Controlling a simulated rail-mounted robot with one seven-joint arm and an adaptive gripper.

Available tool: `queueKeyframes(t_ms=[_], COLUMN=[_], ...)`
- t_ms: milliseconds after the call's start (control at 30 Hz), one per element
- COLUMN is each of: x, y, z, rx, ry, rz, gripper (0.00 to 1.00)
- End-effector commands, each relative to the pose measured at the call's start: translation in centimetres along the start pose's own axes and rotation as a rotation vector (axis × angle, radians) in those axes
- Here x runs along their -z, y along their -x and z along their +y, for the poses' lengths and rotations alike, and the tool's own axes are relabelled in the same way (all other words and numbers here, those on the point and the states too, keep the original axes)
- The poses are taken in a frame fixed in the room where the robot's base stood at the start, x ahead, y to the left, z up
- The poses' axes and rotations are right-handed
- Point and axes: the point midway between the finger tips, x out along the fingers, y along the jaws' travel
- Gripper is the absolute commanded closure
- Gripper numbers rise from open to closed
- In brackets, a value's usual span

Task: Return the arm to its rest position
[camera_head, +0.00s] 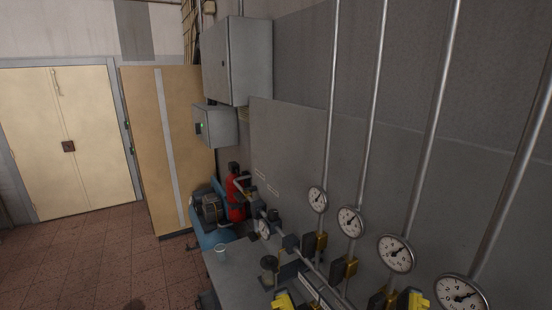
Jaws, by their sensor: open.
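No shoe lasts can be told apart here. A grey bench top (232,272) runs along the wall at the lower middle. A small pale cup (221,251) stands on it, and a dark stand with a round top (268,265) is to the cup's right.
A blue machine (210,230) and a red cylinder (235,199) stand behind the bench. A tan cabinet (150,150) stands further back. The tiled floor (90,265) at left looks clear.

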Motion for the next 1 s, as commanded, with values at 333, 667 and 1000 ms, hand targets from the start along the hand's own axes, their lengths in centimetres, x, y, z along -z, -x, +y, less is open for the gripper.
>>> queueKeyframes(t_ms=[333,667,1000], x=[3.9,3.9,3.9], y=[-1.5,-1.5,-1.5], z=[0.0,0.0,0.0], rx=[0.000,0.000,0.000], ry=[-0.005,-0.005,-0.005], rz=[-0.002,-0.002,-0.002], gripper=[0.00,0.00,0.00])
